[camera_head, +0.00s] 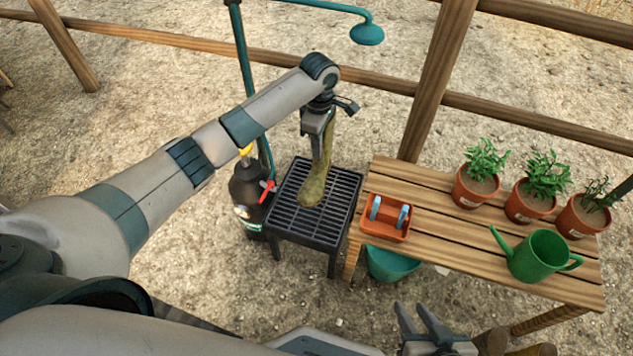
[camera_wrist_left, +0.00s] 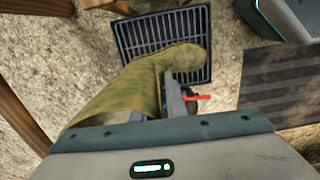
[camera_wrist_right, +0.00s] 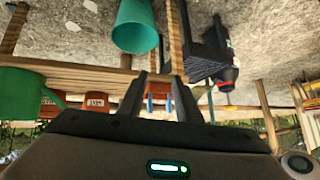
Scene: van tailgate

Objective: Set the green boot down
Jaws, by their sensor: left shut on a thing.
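The green boot (camera_head: 316,185) hangs from my left gripper (camera_head: 318,122), which is shut on its shaft. It is roughly upright, with its foot over the black slatted rack (camera_head: 287,229). I cannot tell whether the sole touches the slats. In the left wrist view the boot (camera_wrist_left: 122,95) covers part of the rack (camera_wrist_left: 140,35), and its toe lies over the slats. My right gripper (camera_head: 422,322) is open and empty, low in front of the bench. In the right wrist view its two fingers (camera_wrist_right: 158,95) stand apart.
A black sprayer bottle (camera_head: 245,190) stands against the rack's left side. The slatted wooden bench (camera_head: 450,235) at the right carries an orange tray (camera_head: 386,230), several potted plants (camera_head: 535,190) and a green watering can (camera_head: 540,255). A teal bucket (camera_head: 390,265) sits below.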

